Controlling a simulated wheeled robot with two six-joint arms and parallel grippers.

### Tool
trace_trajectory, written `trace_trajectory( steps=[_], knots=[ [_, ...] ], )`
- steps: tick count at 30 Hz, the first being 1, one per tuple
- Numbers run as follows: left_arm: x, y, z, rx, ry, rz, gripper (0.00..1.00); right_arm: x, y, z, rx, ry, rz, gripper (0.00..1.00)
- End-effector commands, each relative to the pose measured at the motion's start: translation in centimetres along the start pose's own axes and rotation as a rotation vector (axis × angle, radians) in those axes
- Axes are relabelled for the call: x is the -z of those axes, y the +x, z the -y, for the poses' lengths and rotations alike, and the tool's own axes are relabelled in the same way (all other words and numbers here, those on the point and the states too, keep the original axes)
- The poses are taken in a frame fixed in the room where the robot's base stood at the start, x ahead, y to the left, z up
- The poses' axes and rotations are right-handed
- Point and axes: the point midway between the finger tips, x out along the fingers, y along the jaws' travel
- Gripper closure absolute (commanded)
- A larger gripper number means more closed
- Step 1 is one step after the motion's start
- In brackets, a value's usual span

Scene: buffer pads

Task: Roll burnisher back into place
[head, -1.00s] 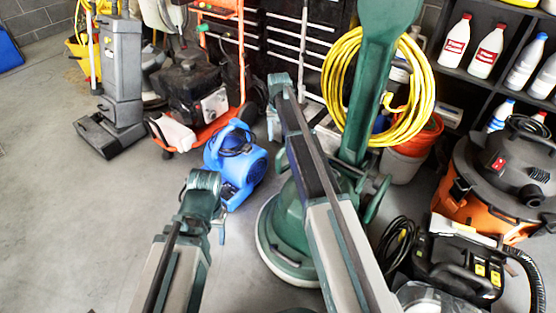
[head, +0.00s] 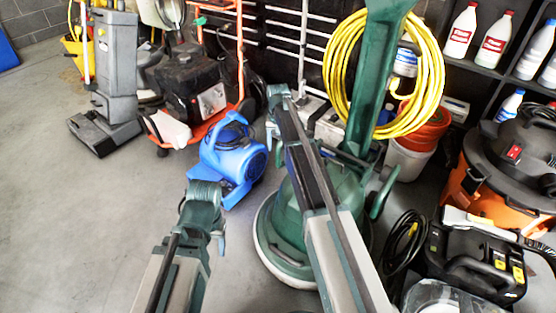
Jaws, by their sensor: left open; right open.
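The green burnisher (head: 290,228) stands upright on the floor right of the picture's middle. Its round base has a pale rim, and its green handle column (head: 370,90) rises out of the top of the view. A coiled yellow cord (head: 432,75) hangs on the column. My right arm crosses in front of the base and hides part of it. My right gripper (head: 278,98) is open and appears left of the column, apart from it in the picture. My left gripper (head: 206,200) is open and empty over bare floor, left of the base.
A blue blower (head: 232,158) and an orange-framed machine (head: 190,90) stand behind on the left. A grey upright machine (head: 112,75) is farther left. An orange vacuum (head: 497,198) and a black case (head: 470,262) crowd the right. Floor at left (head: 60,220) is clear.

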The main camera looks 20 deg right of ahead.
Motion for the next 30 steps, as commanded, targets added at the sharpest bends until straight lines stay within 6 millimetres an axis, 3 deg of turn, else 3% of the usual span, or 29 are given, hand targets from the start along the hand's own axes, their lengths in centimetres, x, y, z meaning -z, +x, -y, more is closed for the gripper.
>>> trace_trajectory(
  steps=[1,6,18,27,30],
  knots=[
    [0.1,1.5,-0.1,0.000,-0.002,0.000,0.41,0.0,1.5,0.0,0.000,0.000,0.000,0.41],
    [0.2,3.2,-0.3,0.000,-0.005,0.000,0.41,0.0,3.2,0.0,0.000,0.000,0.000,0.41],
    [0.2,3.4,-0.3,0.000,-0.007,-0.001,0.41,0.0,3.4,0.0,0.000,0.000,0.000,0.42],
    [0.2,3.4,-0.3,0.000,-0.007,-0.001,0.41,0.0,3.5,0.1,0.002,-0.002,0.000,0.96],
    [0.2,3.4,-0.3,0.000,-0.007,-0.001,0.41,0.0,3.5,0.2,0.003,-0.002,0.000,1.00]
  ],
)
